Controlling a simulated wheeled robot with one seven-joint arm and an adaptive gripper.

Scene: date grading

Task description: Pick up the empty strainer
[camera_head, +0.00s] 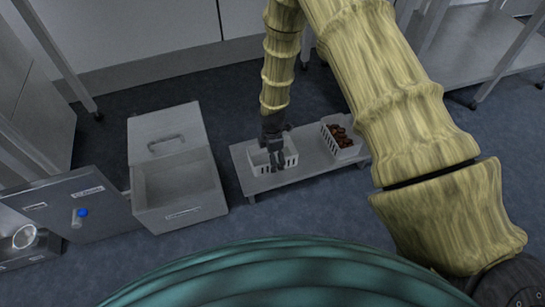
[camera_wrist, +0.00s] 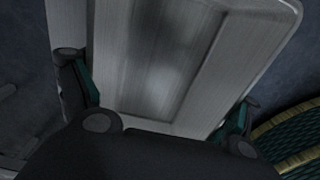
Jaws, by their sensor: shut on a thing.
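The empty strainer (camera_head: 258,161) is a small white slotted basket on the left part of a low grey bench. My gripper (camera_head: 276,160) points down at it, with its dark fingers in front of and over the basket. It is shut on the strainer, though the fingers hide the exact contact. I cannot tell from the head view whether the basket is clear of the bench. In the wrist view, my fingers (camera_wrist: 160,105) stand on either side of a grey brushed surface with a raised rim. A second white basket (camera_head: 345,152) to the right holds brown dates (camera_head: 340,134).
The low bench (camera_head: 306,163) has bare room between the two baskets. A grey box (camera_head: 185,215) with its lid raised stands to the left. Beyond it is a panel with a blue knob (camera_head: 83,212). A metal rack (camera_head: 480,50) is at upper right.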

